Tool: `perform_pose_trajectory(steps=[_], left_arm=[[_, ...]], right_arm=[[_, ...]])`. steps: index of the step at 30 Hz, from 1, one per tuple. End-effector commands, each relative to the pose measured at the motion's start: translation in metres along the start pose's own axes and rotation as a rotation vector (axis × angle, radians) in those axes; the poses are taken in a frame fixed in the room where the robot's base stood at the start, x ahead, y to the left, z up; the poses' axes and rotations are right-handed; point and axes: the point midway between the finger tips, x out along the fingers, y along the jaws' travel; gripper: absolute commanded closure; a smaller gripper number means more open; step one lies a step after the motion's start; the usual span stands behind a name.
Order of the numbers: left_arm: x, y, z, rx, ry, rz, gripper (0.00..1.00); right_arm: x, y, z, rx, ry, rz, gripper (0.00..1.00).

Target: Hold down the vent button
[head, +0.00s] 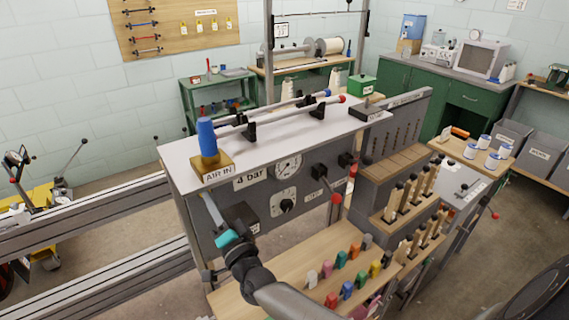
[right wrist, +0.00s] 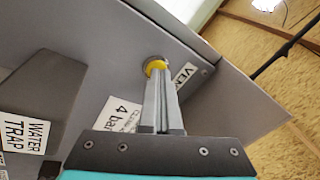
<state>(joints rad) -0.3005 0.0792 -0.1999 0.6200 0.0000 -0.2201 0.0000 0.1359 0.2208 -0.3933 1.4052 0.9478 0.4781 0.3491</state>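The vent button (right wrist: 155,66) is a round yellow button in a dark ring on the grey panel, beside a partly covered label reading "VEN" (right wrist: 184,74). My right gripper (right wrist: 158,80) has its two fingers together, with nothing visible between them. The fingertips overlap the button's lower edge in the right wrist view; whether they press it I cannot tell. In the head view my right gripper (head: 205,198) reaches up to the left end of the grey front panel (head: 265,207), and the button cannot be made out there. My left gripper is not in view.
A "4 bar" label (head: 250,178), a gauge (head: 288,167) and a dial (head: 285,204) are on the panel. A blue cylinder (head: 207,138) stands above the "AIR IN" label.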

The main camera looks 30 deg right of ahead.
Motion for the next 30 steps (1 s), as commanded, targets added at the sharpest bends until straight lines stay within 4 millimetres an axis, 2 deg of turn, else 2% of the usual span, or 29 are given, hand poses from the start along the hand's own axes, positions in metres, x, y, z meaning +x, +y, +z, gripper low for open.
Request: perform_pose_trajectory(steps=[17,30], left_arm=[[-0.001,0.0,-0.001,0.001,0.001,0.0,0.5],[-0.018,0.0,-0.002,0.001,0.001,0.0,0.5]], right_arm=[[-0.001,-0.001,0.0,0.0,0.0,0.0,1.0],[-0.034,-0.009,-0.005,-0.001,-0.001,0.001,1.0]])
